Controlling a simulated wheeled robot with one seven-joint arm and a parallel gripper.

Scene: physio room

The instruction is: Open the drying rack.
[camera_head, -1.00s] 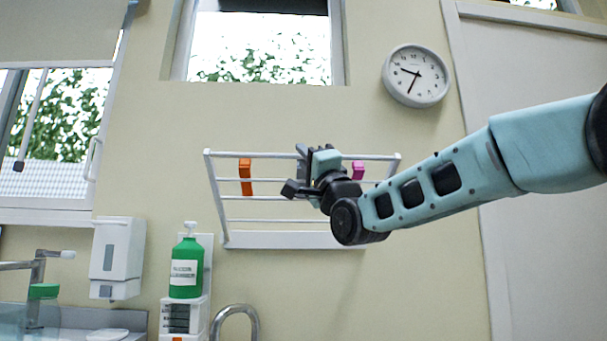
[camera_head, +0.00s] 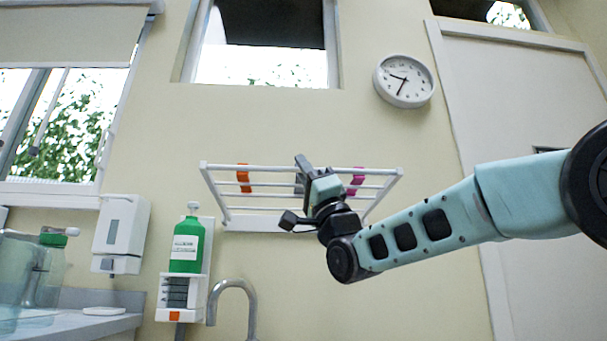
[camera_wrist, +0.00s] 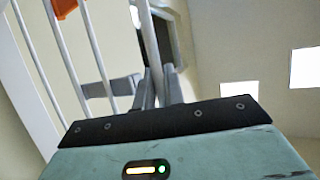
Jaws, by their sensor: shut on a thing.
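The white drying rack (camera_head: 225,196) is on the wall in the head view. Its front bar stands out from the wall, and its lower rail stays against the wall, so the frame is tilted outward. My gripper (camera_head: 303,172) is at the middle of the front bar. In the wrist view the fingers of my gripper (camera_wrist: 158,88) are closed around a white bar of the rack (camera_wrist: 147,38). An orange peg (camera_head: 243,178) hangs left of my gripper and a magenta peg (camera_head: 356,181) right of it. My gripper hides part of the rack's middle.
A green bottle (camera_head: 187,243) stands on a white holder below left, beside a white dispenser (camera_head: 121,234). A curved tap (camera_head: 232,290) is under the rack. A round clock (camera_head: 404,81) hangs at upper right, near a door (camera_head: 520,110). The wall between is clear.

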